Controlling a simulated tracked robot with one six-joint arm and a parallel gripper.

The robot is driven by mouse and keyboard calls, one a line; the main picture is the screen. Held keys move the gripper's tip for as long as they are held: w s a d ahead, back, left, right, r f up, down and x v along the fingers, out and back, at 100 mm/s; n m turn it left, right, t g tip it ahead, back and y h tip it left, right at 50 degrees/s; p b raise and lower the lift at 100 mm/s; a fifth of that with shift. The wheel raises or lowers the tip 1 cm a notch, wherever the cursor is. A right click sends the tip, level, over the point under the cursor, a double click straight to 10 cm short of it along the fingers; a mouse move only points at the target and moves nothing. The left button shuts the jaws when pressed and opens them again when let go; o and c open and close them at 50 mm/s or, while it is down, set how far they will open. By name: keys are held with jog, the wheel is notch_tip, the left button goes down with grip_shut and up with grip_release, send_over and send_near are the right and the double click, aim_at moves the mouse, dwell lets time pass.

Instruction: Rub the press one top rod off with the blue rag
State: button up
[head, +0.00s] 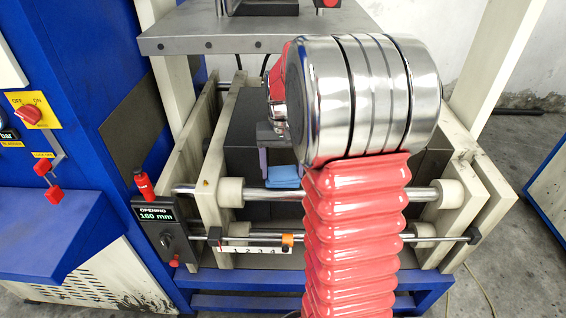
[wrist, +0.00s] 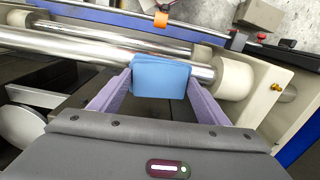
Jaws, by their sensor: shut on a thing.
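My gripper (head: 283,172) is shut on the blue rag (head: 284,180), a small folded pad. In the wrist view, the rag (wrist: 160,78) sits between the two purple fingertips (wrist: 160,92). The top rod (head: 330,191) is a bright steel bar running across the press between pale round collars. In the wrist view, the rag overlaps the top rod (wrist: 90,50) near its collar (wrist: 236,80). I cannot tell whether the rag touches the rod. My arm hides part of the rod in the head view.
Below the top rod is a thin rod with an orange clamp (head: 287,240) and a number scale (head: 243,250). A grey plate (head: 220,46) overhangs the press. A display box (head: 165,232) and blue cabinet (head: 60,215) stand at left.

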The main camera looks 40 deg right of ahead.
aim_at(292, 172)
jog(key=shift+f, duration=1.1)
jog(key=shift+f, duration=0.55)
dwell(0.5)
jog(key=shift+s+d+r, duration=0.1)
jog(key=shift+s+d, duration=0.65)
jog(key=shift+d, duration=0.2)
jog(key=shift+d, duration=0.1)
jog(key=shift+s+d, duration=0.7)
jog(key=shift+d, duration=0.1)
jog(key=shift+s+d, duration=0.7)
jog(key=shift+d, duration=0.25)
